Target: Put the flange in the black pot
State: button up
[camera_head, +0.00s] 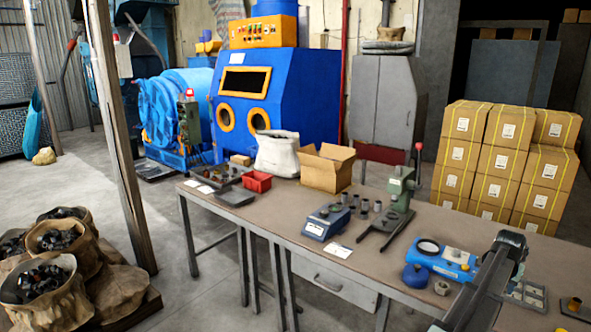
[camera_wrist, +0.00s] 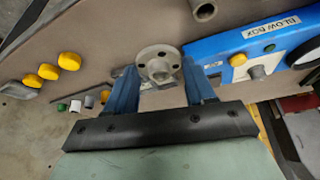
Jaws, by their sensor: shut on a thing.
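The grey metal flange (camera_wrist: 158,52), a round disc with a raised centre and bolt holes, is between the two blue fingers of my gripper (camera_wrist: 157,80) in the wrist view. The fingers are shut on it, one at each side. It is close over the brown table top; I cannot tell whether it touches. In the head view my dark arm is at the lower right, and I cannot make out the fingertips or the held flange. I cannot pick out a black pot with certainty in either view.
The blue blow box (camera_wrist: 235,45) is just right of my fingers. Several yellow caps (camera_wrist: 68,60) lie to the left. On the table (camera_head: 270,218) stand a green press (camera_head: 402,188), a blue scale (camera_head: 325,222), a dark blue round pot (camera_head: 415,275) and a cardboard box (camera_head: 328,172).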

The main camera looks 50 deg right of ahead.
jog(key=w+a+f+n+t, duration=0.1)
jog(key=w+a+n, duration=0.35)
jog(key=w, duration=1.15)
jog(key=w+a+f+n+t, duration=0.1)
jog(key=w+a, duration=0.6)
jog(key=w, duration=0.9)
jog(key=w+a+f+n+t, duration=0.1)
jog(key=w+a+n+t, duration=0.35)
jog(key=w, duration=1.15)
jog(key=w+a+n+g+y, duration=0.2)
jog(key=w+a+n, duration=0.1)
jog(key=w+a, duration=1.7)
jog(key=w+a+n, duration=0.2)
jog(key=w+a, duration=0.4)
jog(key=a, duration=0.9)
jog(key=w+a+f+n+t+y, duration=0.1)
jog(key=w+a+n, duration=0.2)
jog(key=a, duration=1.2)
jog(key=w, duration=0.3)
jog(key=shift+y, duration=0.3)
jog(key=a+n, duration=0.1)
jog(key=a, duration=0.4)
jog(key=w+a+n, duration=0.1)
jog(key=a, duration=0.3)
jog(key=a+y, duration=0.1)
jog(key=a, duration=0.4)
jog(key=shift+w+a+n+t, duration=0.25)
jog(key=shift+w+a+n, duration=0.1)
jog(key=shift+n, duration=0.05)
